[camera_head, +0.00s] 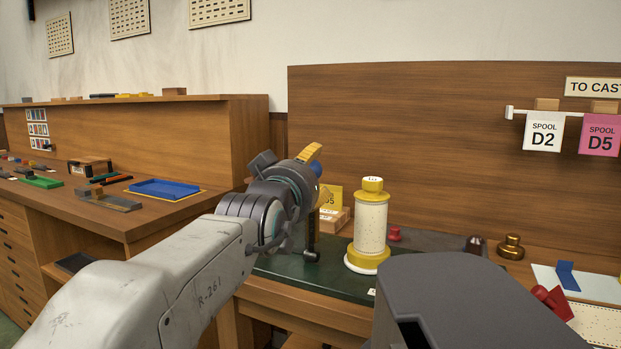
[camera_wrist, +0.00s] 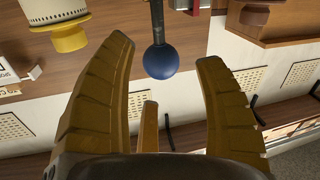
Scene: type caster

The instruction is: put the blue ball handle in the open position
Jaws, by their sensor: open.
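The blue ball handle shows in the wrist view as a blue ball (camera_wrist: 161,61) on the end of a dark rod (camera_wrist: 157,20). The ball lies between the tips of my gripper (camera_wrist: 166,52), with a gap to the finger on each side. My gripper is open and empty. In the head view my gripper (camera_head: 317,173) is over the dark green bench top, and the blue ball (camera_head: 316,166) is partly hidden behind it. The dark upright lever (camera_head: 312,238) stands below it. I cannot read any open or closed marking.
A white cylinder with yellow ends (camera_head: 370,220) stands close to the right of the lever. A yellow card on a wooden block (camera_head: 336,217) is just behind. A brass knob (camera_head: 511,246) and red parts are farther right. A blue tray (camera_head: 166,189) lies on the left bench.

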